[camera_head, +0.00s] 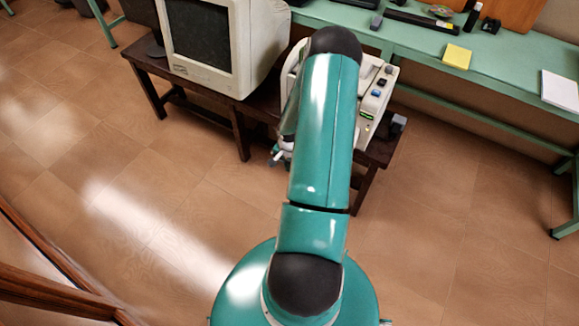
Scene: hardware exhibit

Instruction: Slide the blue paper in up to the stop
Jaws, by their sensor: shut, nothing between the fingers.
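A cream-coloured machine (378,88) with a row of buttons and a small green light stands on a low dark wooden table. My teal arm crosses in front of it and hides most of its middle and left side. My gripper (274,158) shows only in part, at the left edge of the arm, low beside the machine's front. It is shut with nothing in it. I see no blue paper in this view. The stop and any paper slot are also not visible; they may be behind my arm.
An old monitor (205,45) stands left of the machine on the dark table (240,130). A green bench (430,45) runs behind, holding a yellow pad (457,57), a white paper stack (560,91) and small items. The tiled floor (140,210) in front is clear.

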